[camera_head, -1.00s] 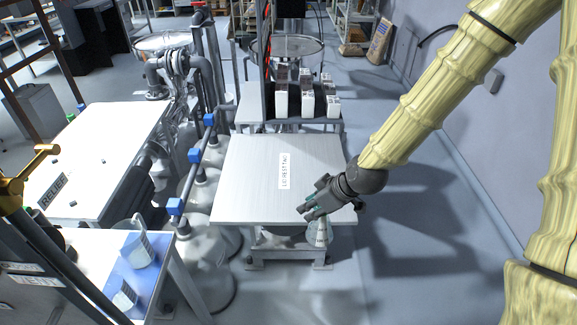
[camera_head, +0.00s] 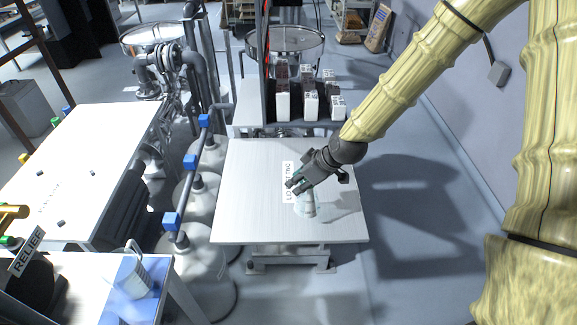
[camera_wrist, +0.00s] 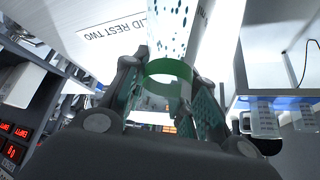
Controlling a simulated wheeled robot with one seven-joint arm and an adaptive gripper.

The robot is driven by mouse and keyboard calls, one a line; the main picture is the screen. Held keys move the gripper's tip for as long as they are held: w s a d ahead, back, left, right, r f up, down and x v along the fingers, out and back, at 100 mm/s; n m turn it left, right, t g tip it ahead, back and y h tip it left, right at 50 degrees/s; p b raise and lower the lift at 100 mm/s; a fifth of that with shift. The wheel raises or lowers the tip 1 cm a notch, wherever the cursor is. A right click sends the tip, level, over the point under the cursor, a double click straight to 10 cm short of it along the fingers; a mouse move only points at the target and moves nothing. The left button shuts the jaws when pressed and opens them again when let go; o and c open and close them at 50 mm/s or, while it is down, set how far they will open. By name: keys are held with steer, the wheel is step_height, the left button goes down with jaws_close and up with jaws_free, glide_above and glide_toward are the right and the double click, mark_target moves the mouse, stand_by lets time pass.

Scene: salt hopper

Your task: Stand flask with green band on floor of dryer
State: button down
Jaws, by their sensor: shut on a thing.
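A clear flask with a green band (camera_wrist: 168,68) is in my gripper (camera_wrist: 168,88); in the wrist view the two fingers close on it from both sides at the band. In the head view the pale, see-through flask (camera_head: 307,206) hangs below my gripper (camera_head: 297,185), over the flat board labelled as a lid rest (camera_head: 255,210). I cannot tell whether its base touches the board. The gripper partly covers the upper flask. I cannot pick out the dryer or its floor in these views.
Several white-faced boxes (camera_head: 312,106) stand behind the board. Pipes with blue fittings (camera_head: 190,161) run along its left. A clear jug (camera_head: 137,280) stands on a blue mat at lower left. Grey floor is open right of the board.

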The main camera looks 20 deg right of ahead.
steer(key=w+f+p, duration=0.4)
steer(key=w, duration=0.6)
steer(key=shift+w+d+f+p, duration=0.2)
steer(key=shift+d+f+p, duration=0.05)
steer(key=shift+p, duration=0.15)
steer(key=shift+f, duration=0.15)
steer(key=c, duration=1.1)
jaws_free()
steer(key=shift+c, duration=0.2)
steer(key=shift+r, duration=0.2)
